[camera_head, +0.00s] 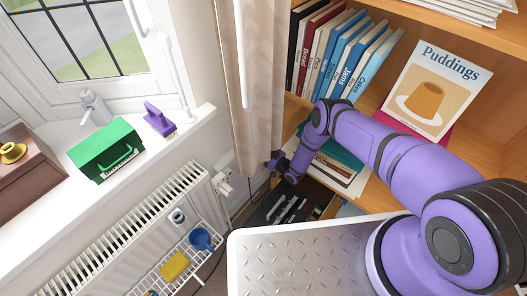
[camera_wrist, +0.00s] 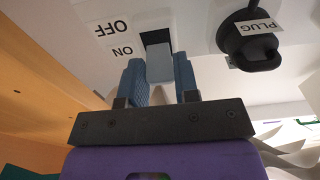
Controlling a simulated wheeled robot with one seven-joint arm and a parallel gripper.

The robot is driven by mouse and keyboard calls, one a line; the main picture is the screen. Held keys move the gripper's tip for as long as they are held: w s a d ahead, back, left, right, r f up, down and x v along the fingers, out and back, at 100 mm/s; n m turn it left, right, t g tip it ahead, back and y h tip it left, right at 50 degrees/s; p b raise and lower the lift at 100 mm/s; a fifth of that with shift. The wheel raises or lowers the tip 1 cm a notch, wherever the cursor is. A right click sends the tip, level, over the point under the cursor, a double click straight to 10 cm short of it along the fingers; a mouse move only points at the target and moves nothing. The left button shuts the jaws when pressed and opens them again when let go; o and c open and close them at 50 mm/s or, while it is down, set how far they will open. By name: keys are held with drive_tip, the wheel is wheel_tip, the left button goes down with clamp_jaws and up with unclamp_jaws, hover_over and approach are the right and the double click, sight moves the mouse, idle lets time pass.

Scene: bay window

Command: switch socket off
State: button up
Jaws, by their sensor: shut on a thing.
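The socket (camera_wrist: 200,20) is a white wall plate with upside-down OFF and ON labels in the wrist view. Its pale grey switch (camera_wrist: 160,62) sits level with the ON label, with a dark gap on the OFF side. My gripper (camera_wrist: 160,78) has its two blue fingers on either side of the switch and is shut on it. A black plug (camera_wrist: 255,42) labelled PLUG is beside the switch on the right. In the head view my gripper (camera_head: 272,163) is low by the wall, past the curtain. The switch is too small to make out there.
The wooden bookshelf (camera_head: 480,35) with books stands right of my gripper. The curtain (camera_head: 262,85) hangs just above it. The radiator (camera_head: 125,235) and a wire rack (camera_head: 190,255) are on the left. A green box (camera_head: 106,150) stands on the sill.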

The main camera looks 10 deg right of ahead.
drive_tip(key=shift+f+t+y, duration=0.4)
drive_tip(key=shift+t+y, duration=0.4)
drive_tip(key=o, duration=0.9)
drive_tip(key=shift+s+d, duration=0.1)
